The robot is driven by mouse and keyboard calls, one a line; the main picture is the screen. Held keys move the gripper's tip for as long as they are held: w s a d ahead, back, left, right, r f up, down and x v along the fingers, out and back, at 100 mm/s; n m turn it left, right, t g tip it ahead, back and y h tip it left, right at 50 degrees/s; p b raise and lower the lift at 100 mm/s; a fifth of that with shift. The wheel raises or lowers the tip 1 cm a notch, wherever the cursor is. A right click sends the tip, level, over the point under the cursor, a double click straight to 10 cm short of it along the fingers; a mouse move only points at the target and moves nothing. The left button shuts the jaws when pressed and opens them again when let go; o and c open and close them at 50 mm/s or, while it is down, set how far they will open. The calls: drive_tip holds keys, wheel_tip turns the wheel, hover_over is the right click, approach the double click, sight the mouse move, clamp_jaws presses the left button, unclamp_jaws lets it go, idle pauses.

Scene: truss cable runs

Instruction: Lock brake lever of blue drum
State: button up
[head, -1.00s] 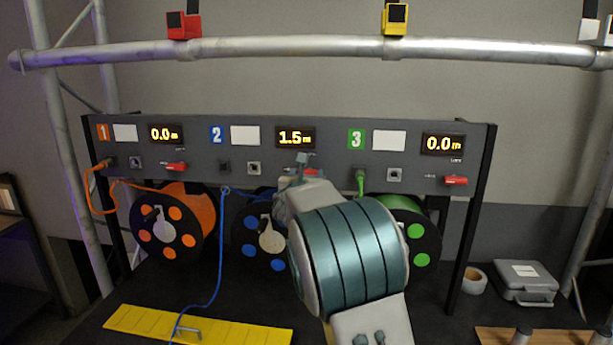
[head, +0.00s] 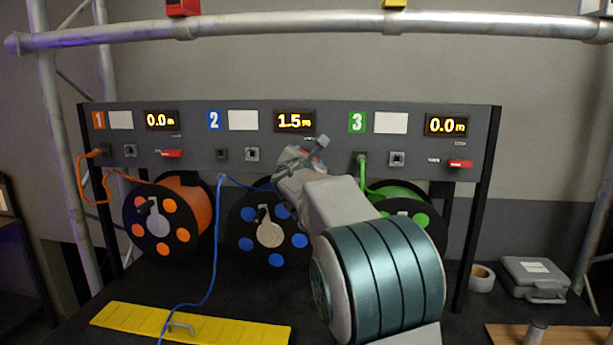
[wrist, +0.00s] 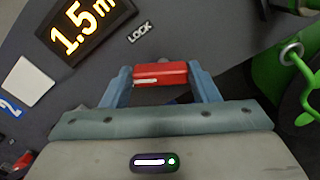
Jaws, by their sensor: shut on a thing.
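The blue drum (head: 270,235) hangs under section 2 of the grey panel, below the display reading 1.5 m (head: 295,121). My gripper (head: 292,160) is at the panel just below this display and hides the lever there in the head view. In the wrist view, my gripper (wrist: 160,78) is shut on the red brake lever (wrist: 160,72), which lies between its two blue-grey fingers. The LOCK label (wrist: 140,32) is on the panel just above the lever, up and left of it in the picture.
The orange drum (head: 168,220) and its red lever (head: 170,153) are left. The green drum (head: 405,210) is partly behind my arm, its lever (head: 460,163) at right. A blue cable (head: 216,250) hangs down to the yellow plate (head: 190,325). A grey case (head: 535,278) stands right.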

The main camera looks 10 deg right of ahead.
drive_tip(key=m+b, duration=0.3)
drive_tip(key=m, duration=0.1)
drive_tip(key=m+b, duration=0.3)
drive_tip(key=b, duration=0.1)
drive_tip(key=m+b, duration=0.3)
drive_tip(key=m, duration=0.1)
drive_tip(key=shift+s+d+f+m, duration=0.1)
drive_tip(key=shift+d+f+m, duration=0.1)
drive_tip(key=shift+d+m, duration=0.1)
drive_tip(key=shift+m+b, duration=0.3)
drive_tip(key=shift+b, duration=0.05)
drive_tip(key=o, duration=1)
drive_tip(key=shift+r, duration=0.1)
drive_tip(key=shift+s+a, duration=0.1)
drive_tip(key=shift+s, duration=0.05)
drive_tip(key=b+v, duration=0.4)
drive_tip(key=v, duration=0.9)
drive_tip(key=shift+s+a+b, duration=0.1)
drive_tip(key=shift+s+b, duration=0.15)
drive_tip(key=shift+b, duration=0.15)
